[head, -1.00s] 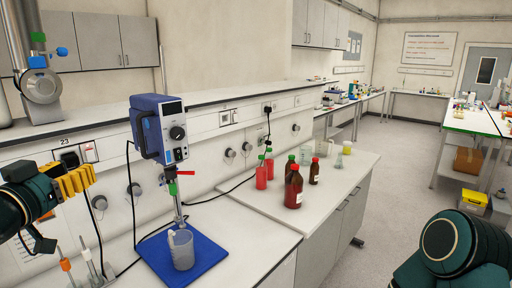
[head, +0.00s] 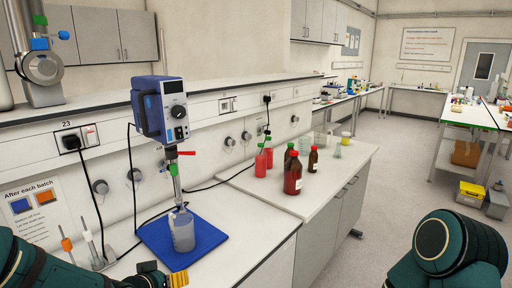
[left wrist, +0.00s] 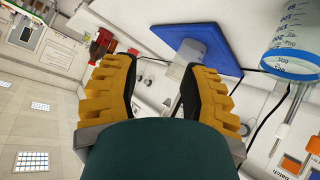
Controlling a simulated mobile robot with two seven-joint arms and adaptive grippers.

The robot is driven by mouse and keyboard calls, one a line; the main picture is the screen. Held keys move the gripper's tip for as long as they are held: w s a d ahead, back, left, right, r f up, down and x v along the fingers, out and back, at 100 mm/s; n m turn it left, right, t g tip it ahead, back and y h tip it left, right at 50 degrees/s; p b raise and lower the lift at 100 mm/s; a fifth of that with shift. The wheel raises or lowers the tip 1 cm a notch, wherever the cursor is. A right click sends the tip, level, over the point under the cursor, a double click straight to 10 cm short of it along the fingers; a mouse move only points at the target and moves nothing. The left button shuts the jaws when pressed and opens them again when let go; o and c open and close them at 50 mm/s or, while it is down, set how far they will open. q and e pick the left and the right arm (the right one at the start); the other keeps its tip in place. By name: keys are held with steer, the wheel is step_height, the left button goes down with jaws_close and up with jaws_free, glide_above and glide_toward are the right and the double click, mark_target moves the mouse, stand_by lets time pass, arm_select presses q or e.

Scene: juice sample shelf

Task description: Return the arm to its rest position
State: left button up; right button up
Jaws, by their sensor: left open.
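My left gripper (head: 160,276) shows only partly at the bottom edge of the head view, low in front of the blue mat. In the left wrist view its two yellow fingers (left wrist: 158,78) stand wide apart with nothing held between them. A clear beaker (head: 183,232) stands on the blue mat (head: 160,243) under the blue overhead stirrer (head: 160,110). The beaker (left wrist: 183,72) and mat (left wrist: 205,45) also show beyond the fingers in the left wrist view. My right gripper is out of view; only part of my right arm shows.
Brown bottles (head: 293,175) and red bottles (head: 260,163) stand on the bench to the right. Upright tools (head: 92,248) stand at the left, near a wall sign (head: 36,210). A large graduated vessel (left wrist: 295,60) is close at the right in the left wrist view. Floor is open at right.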

arm_select(q)
steer(key=s+d+f+g+b, duration=0.1)
steer(key=s+d+f+g, duration=0.1)
steer(key=s+f, duration=0.4)
steer(key=s+d+f+g+b, duration=0.1)
steer(key=s+d+f+g, duration=0.2)
steer(key=f, duration=0.9)
steer(key=s+d+f+g+b, duration=0.1)
steer(key=s+d+f+g, duration=0.2)
steer(key=s+d+f, duration=0.3)
step_height(320, 180, down, 3)
steer(key=s, duration=0.2)
steer(key=shift+s+d+n+b, duration=0.15)
steer(key=shift+s+n+b, duration=0.15)
steer(key=shift+s+n, duration=0.1)
steer(key=shift+w, duration=0.15)
